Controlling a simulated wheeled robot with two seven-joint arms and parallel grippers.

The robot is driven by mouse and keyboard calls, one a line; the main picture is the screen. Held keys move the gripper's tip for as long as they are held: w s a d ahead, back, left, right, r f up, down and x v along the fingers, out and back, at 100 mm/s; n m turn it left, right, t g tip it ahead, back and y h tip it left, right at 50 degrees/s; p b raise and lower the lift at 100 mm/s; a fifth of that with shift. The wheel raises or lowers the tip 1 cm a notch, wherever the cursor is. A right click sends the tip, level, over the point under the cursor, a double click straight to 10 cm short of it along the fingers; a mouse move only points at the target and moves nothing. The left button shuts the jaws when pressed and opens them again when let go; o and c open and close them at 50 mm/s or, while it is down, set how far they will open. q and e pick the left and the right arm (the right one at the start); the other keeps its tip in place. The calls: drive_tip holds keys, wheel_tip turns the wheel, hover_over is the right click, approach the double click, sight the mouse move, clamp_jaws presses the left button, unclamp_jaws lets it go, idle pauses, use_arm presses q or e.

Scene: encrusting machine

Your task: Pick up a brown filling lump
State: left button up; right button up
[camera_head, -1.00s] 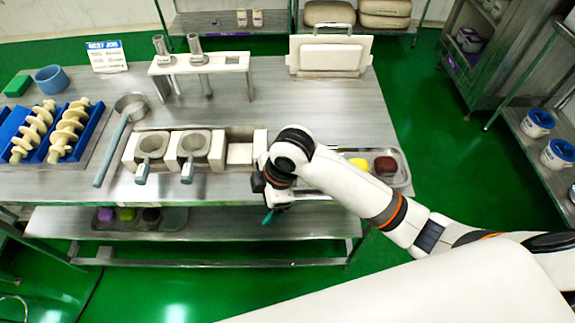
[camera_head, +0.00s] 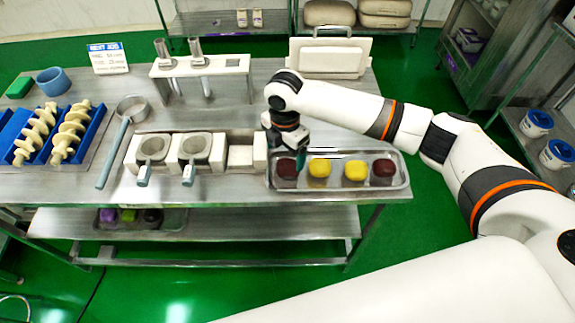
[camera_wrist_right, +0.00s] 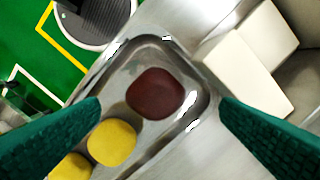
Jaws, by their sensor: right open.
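A brown filling lump (camera_head: 287,168) sits at the left end of a metal tray (camera_head: 339,184). In the right wrist view this brown lump (camera_wrist_right: 155,93) lies ahead of and between my two green fingers. A second brown lump (camera_head: 383,168) sits at the tray's right end. Two yellow lumps (camera_head: 319,167) (camera_head: 355,169) lie between them. My right gripper (camera_head: 301,158) is open and empty, above the tray's left end close to the left brown lump. In the right wrist view the fingers (camera_wrist_right: 160,115) are spread wide. My left gripper does not show.
White blocks and two handled metal cups (camera_head: 152,150) stand left of the tray. A ladle (camera_head: 131,106), blue trays with cream augers (camera_head: 70,132) and a white stand (camera_head: 203,66) lie farther left and back. A white case (camera_head: 330,57) stands behind. A lower shelf (camera_head: 260,221) runs under the table.

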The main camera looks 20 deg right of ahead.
sight(288, 164)
drive_tip(key=f, duration=0.1)
drive_tip(key=f+p, duration=0.1)
drive_tip(key=f, duration=0.2)
drive_tip(key=shift+s+d+f+p, duration=0.2)
drive_tip(key=shift+d+f+p, duration=0.05)
drive_tip(key=shift+f+p, duration=0.15)
drive_tip(key=shift+f, duration=0.5)
drive_tip(key=c, duration=1.1)
